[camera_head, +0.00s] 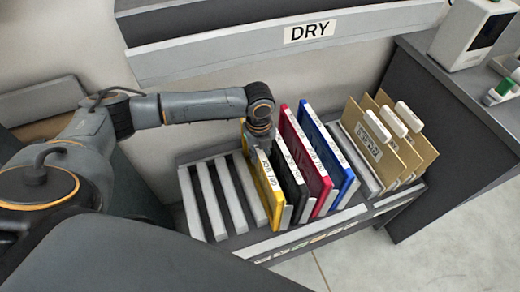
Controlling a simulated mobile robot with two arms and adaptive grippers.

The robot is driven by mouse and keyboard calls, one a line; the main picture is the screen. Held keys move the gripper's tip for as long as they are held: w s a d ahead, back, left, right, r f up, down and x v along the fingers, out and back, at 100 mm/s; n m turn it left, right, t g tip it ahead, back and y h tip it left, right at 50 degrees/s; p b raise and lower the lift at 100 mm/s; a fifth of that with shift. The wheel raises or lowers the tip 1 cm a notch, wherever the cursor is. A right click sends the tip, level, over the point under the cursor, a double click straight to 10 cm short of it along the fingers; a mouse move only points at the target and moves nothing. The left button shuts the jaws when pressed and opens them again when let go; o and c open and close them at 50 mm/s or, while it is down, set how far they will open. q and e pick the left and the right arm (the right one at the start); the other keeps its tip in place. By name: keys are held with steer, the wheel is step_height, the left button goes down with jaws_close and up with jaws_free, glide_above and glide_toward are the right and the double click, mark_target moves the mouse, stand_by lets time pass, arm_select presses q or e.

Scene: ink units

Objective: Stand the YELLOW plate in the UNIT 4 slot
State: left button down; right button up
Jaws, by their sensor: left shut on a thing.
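The yellow plate (268,196) stands upright at the rack (214,240), just left of the black plate (290,180). My left gripper (258,138) is shut on its upper far part. I cannot tell whether the plate's lower edge rests fully in a slot. The magenta plate (304,155) and the blue plate (328,150) stand upright to the right of the black one. My right gripper is not in view.
Several empty slots between grey dividers (212,200) lie left of the yellow plate. Tan folders (375,150) with white tabs stand at the rack's right end. A grey ledge marked DRY (250,50) runs behind. A dark counter (450,120) with a white device (474,32) is at right.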

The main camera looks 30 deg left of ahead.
arm_select(q)
steer(key=shift+f, duration=0.55)
stand_by(0.5)
steer(key=c, duration=1.1)
jaws_free()
step_height(320, 180, up, 12)
steer(key=shift+s, duration=0.1)
steer(key=shift+r+p, duration=0.1)
steer(key=shift+p, duration=0.2)
step_height(320, 180, up, 5)
steer(key=p, duration=0.6)
